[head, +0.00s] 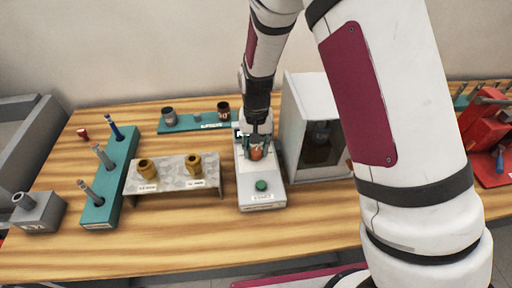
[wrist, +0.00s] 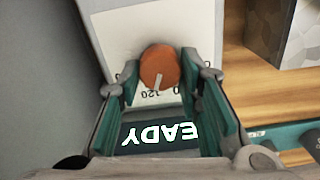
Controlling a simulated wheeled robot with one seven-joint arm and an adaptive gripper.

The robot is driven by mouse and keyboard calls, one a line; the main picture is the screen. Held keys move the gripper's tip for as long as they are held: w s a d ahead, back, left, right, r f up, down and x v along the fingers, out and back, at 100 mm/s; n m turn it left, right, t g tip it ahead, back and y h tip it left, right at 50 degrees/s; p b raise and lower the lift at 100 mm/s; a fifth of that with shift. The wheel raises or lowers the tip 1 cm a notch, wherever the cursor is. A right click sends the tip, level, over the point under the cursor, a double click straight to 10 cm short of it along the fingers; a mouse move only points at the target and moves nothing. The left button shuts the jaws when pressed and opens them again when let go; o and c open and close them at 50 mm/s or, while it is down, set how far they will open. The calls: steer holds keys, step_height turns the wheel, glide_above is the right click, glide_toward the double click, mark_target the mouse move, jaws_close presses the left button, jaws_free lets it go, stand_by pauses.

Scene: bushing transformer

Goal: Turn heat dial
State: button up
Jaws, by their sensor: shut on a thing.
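The orange heat dial (head: 256,153) sits on the sloped face of a light grey control box (head: 262,204). In the wrist view the dial (wrist: 159,68) is round, with a pale pointer line toward the printed scale, where "120" shows upside down. My gripper (head: 257,145) reaches down to the dial from above. In the wrist view its teal-padded fingers (wrist: 160,66) stand on either side of the dial and are shut on it. A dark display (wrist: 160,134) between the fingers shows "READY" upside down, partly covered. A green button (head: 261,186) is on the box's front part.
A grey open-fronted cabinet (head: 304,92) stands close right of the box. A metal stand (head: 173,185) with two brass bushings is to the left. A teal tool rack (head: 111,190) is farther left, and a teal strip (head: 185,122) lies behind. Red equipment (head: 484,125) is far right.

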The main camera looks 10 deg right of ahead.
mark_target(256, 150)
steer(key=shift+m, duration=0.3)
steer(key=o, duration=1.1)
steer(key=shift+o, duration=0.2)
step_height(256, 150, up, 12)
